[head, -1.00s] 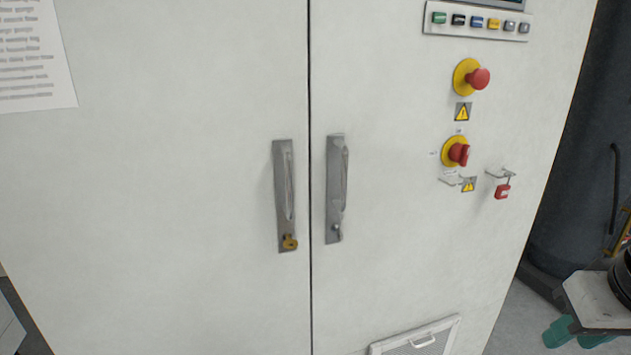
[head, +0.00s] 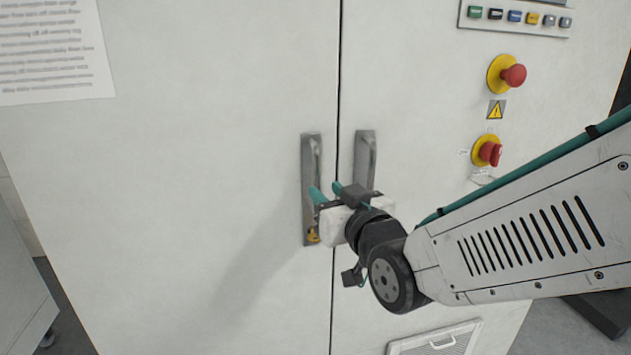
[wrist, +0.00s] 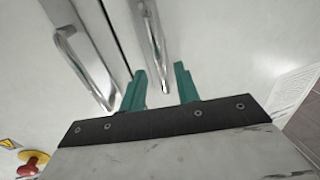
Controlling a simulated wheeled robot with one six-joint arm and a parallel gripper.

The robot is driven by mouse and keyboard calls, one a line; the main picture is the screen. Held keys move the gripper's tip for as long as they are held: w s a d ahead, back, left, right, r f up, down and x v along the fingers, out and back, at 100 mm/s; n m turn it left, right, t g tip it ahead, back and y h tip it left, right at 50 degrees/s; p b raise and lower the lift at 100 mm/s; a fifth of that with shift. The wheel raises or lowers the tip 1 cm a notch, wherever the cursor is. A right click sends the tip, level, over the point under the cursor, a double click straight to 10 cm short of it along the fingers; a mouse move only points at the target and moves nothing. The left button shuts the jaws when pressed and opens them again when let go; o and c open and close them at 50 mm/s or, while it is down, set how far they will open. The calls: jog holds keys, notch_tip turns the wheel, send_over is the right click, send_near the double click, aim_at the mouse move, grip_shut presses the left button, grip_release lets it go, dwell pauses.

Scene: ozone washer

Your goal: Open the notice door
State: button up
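The notice door (head: 190,190) is the left white cabinet door with a printed sheet at its upper left. It looks shut, flush along the dark seam. Its grey upright handle (head: 312,165) has a brass key at its lower end. My gripper (head: 327,190) is open, its two green fingers pointing at the lower part of this handle. In the wrist view, the door's handle (wrist: 152,40) runs between the two spread fingers of my gripper (wrist: 160,68). Neither finger visibly presses on it; I cannot tell how deep they reach around it.
The right door's handle (head: 366,160) stands close beside, just right of the seam; it also shows in the wrist view (wrist: 85,65). A red emergency button (head: 512,75) and a red rotary switch (head: 490,152) sit further right. The left door's face is otherwise clear.

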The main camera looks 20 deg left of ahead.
aim_at(318, 183)
jog(key=x, duration=0.6)
grip_shut()
